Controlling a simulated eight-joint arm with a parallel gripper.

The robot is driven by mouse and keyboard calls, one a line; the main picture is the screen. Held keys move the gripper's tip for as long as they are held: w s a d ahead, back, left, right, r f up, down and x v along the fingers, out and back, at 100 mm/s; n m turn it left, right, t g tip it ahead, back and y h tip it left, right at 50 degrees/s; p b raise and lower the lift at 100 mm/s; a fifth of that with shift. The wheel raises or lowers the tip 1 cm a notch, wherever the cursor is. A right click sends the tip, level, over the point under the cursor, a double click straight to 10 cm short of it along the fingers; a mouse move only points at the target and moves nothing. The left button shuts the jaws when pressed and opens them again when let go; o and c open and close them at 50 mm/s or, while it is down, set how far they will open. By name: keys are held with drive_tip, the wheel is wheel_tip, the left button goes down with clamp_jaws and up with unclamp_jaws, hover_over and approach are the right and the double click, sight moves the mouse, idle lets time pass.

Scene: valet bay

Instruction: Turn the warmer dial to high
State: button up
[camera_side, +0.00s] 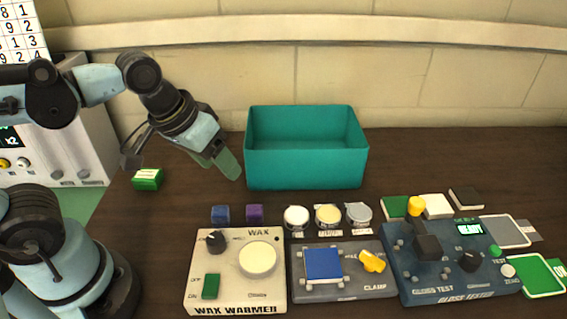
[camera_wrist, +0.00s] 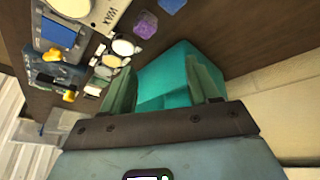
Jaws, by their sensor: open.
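The wax warmer (camera_side: 236,272) is a cream box at the front centre in the side view, marked WAX WARMER. Its black dial (camera_side: 216,241) sits at its upper left, beside a round cream disc (camera_side: 257,259) and above a green switch (camera_side: 210,286). I cannot read clearly which mark the dial points at. Part of the warmer (camera_wrist: 103,14) shows at the top of the wrist view; the dial is not visible there. My gripper (camera_side: 226,169) is open and empty, behind the warmer and just left of the teal bin. Its two fingers show in the wrist view (camera_wrist: 163,88).
The teal bin (camera_side: 305,168) stands close right of my gripper. A green block (camera_side: 147,179), blue cube (camera_side: 220,214) and purple cube (camera_side: 254,213) lie nearby. Three small jars (camera_side: 327,217), the clamp unit (camera_side: 343,286) and the gloss tester (camera_side: 440,275) stand right of the warmer.

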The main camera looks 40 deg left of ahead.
sight(214, 238)
drive_tip(key=s+d+r+n+g, duration=0.3)
drive_tip(key=s+d+g, duration=0.2)
drive_tip(key=s+d, duration=0.1)
drive_tip(key=shift+y, duration=0.3)
drive_tip(key=shift+s+a+f, duration=0.1)
drive_tip(key=shift+f, duration=2.9)
drive_tip(key=shift+s+a+f, duration=0.1)
drive_tip(key=shift+f, duration=2.9)
drive_tip(key=c, duration=1)
drive_tip(key=shift+c, duration=0.2)
